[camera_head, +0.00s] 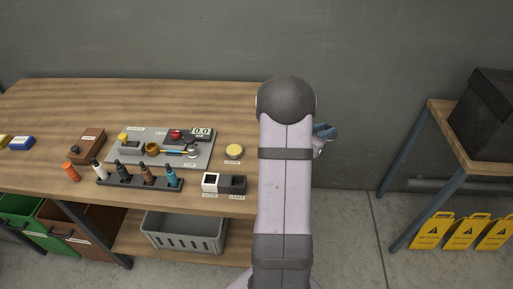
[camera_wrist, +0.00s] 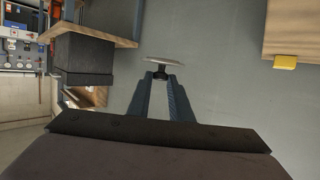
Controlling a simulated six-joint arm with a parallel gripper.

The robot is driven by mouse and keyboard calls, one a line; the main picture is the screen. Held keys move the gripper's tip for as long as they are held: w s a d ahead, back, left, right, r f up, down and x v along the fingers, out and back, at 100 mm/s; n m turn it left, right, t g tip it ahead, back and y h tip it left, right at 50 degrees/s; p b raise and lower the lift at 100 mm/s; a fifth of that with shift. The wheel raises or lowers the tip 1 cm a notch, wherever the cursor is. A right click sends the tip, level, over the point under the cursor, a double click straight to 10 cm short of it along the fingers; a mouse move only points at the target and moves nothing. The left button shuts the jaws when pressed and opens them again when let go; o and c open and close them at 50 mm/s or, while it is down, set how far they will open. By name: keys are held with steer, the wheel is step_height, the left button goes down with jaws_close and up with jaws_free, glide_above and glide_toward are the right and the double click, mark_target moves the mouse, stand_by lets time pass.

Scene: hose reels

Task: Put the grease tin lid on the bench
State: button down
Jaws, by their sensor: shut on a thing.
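My gripper shows as blue jaws (camera_head: 325,131) just right of my upright arm, beyond the right end of the bench. In the wrist view my gripper (camera_wrist: 162,76) is shut on the knob of a pale, thin disc, the grease tin lid (camera_wrist: 165,61), held over grey background with nothing directly under it. In the head view the lid is mostly hidden behind my arm. The wooden bench (camera_head: 60,108) fills the left; its edge seems to show top right in the wrist view (camera_wrist: 300,22). A round yellow-topped tin (camera_head: 234,151) stands on the bench.
A grey board (camera_head: 205,158) with small parts, a bottle rack (camera_head: 140,182) and a black-and-white box (camera_head: 224,184) crowd the bench front. Its back is clear. A dark box (camera_head: 487,115) sits on a side stand (camera_head: 447,130) at right, above yellow floor signs (camera_head: 465,231).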

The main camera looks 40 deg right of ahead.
steer(key=d, duration=0.1)
steer(key=s+d, duration=0.1)
steer(key=d+r+b, duration=0.1)
steer(key=d, duration=0.1)
steer(key=shift+s, duration=0.15)
steer(key=w+d+r+n+t+y+b, duration=0.2)
steer(key=w+d+r+n+t, duration=0.35)
steer(key=r+t, duration=0.2)
steer(key=w+a+r+n+t+y, duration=0.3)
steer(key=w+a+n+t+y, duration=0.15)
steer(key=w, duration=0.35)
steer(key=w+a+f+n+y, duration=0.1)
steer(key=a+f+n+y, duration=0.2)
steer(key=a, duration=0.2)
steer(key=w+a+f+n+t+y, duration=0.1)
steer(key=w+a+f+n+y, duration=0.1)
steer(key=a, duration=0.4)
steer(key=w+a+f+n+y, duration=0.1)
steer(key=a+f+n+y, duration=0.2)
steer(key=a+y, duration=0.3)
steer(key=shift+w+a+f+n+t, duration=0.15)
steer(key=shift+a+f+n+t, duration=0.2)
steer(key=shift+n, duration=0.45)
steer(key=shift+d+f, duration=0.15)
steer(key=shift+f+p, duration=0.5)
steer(key=shift+f, duration=4.4)
